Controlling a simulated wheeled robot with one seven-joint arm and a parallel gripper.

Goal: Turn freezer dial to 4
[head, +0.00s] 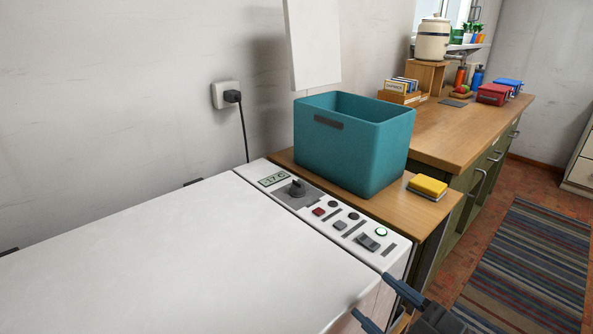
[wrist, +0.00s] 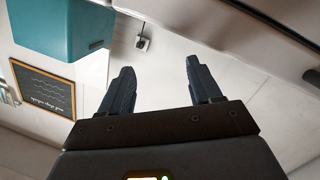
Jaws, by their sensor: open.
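The freezer dial (head: 297,187) is a dark knob on a grey plate on the control strip of the white chest freezer (head: 190,255). A small display (head: 272,179) beside it appears to read -17°C. The dial's numbers are too small to read. My gripper (head: 372,300) is at the bottom right of the head view, in front of the freezer's front right corner, apart from the dial. In the wrist view my gripper (wrist: 157,80) has its two fingers spread with nothing between them. The dial does not show in the wrist view.
Beside the dial sit a red button (head: 319,211), a rocker switch (head: 368,242) and a green-lit button (head: 381,232). A teal bin (head: 350,155) stands just behind the strip on a wooden top, with a yellow sponge (head: 428,186) to its right. The freezer lid is clear.

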